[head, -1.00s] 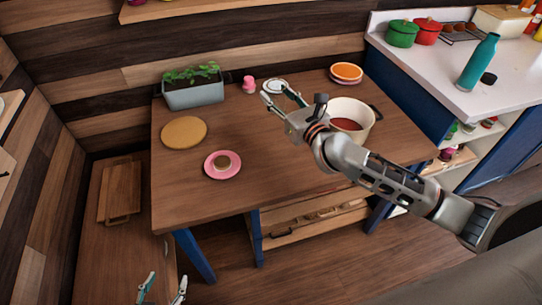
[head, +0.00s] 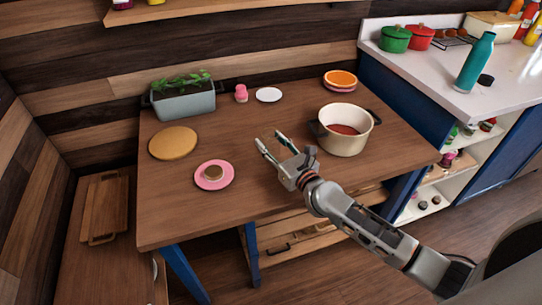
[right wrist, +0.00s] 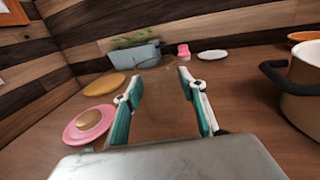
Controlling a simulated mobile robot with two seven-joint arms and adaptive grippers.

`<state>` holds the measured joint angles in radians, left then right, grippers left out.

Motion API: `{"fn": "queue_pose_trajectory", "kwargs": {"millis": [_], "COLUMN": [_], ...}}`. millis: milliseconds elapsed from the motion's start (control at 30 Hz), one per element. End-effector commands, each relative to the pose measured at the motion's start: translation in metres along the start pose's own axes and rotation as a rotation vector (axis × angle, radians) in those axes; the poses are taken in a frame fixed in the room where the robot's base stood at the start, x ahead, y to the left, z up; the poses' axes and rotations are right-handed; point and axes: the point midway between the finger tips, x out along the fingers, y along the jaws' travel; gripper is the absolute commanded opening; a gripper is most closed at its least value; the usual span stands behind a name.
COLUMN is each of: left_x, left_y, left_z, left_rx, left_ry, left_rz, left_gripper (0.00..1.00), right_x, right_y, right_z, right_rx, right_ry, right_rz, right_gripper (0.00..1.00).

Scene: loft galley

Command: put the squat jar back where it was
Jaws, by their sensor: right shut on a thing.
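No other squat jar stands out on the table. My left gripper is out of view.
The wooden table (head: 190,220) holds a grey planter (head: 185,102), pink shaker-like item (head: 241,92), white saucer (head: 268,95), orange-topped plate stack (head: 340,80), cream pot (head: 343,140), tan round board (head: 173,143) and pink plate (head: 205,184) with a brown item. The table's front left is bare.

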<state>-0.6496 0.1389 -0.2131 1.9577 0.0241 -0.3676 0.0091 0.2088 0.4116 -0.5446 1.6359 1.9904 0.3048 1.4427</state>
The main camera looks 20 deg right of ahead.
Motion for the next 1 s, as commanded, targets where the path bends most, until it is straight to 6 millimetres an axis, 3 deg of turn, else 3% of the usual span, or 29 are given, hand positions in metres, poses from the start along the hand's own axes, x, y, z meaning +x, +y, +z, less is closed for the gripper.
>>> {"fn": "queue_pose_trajectory", "kwargs": {"millis": [333, 567, 800, 833, 867, 1000], "left_x": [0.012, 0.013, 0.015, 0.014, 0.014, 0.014], "left_y": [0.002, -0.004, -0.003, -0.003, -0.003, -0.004], "left_z": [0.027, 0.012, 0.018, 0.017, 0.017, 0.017], "left_rx": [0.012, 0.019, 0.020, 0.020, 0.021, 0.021], "left_ry": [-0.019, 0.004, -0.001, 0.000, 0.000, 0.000], "left_rz": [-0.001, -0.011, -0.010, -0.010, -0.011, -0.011], "left_gripper": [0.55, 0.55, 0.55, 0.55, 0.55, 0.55], "right_x": [0.000, 0.001, 0.000, 0.000, 0.000, 0.000], "right_y": [0.001, 0.000, 0.000, 0.000, 0.000, 0.000], "right_z": [-0.043, -0.040, -0.046, -0.046, -0.045, -0.045], "right_rx": [0.003, 0.000, 0.000, 0.000, 0.000, 0.000], "right_ry": [0.003, -0.002, -0.001, 0.000, 0.000, 0.000], "right_rz": [0.000, -0.001, 0.000, 0.000, 0.000, 0.000], "right_gripper": [0.09, 0.09, 0.09, 0.48, 0.56, 0.57]}}
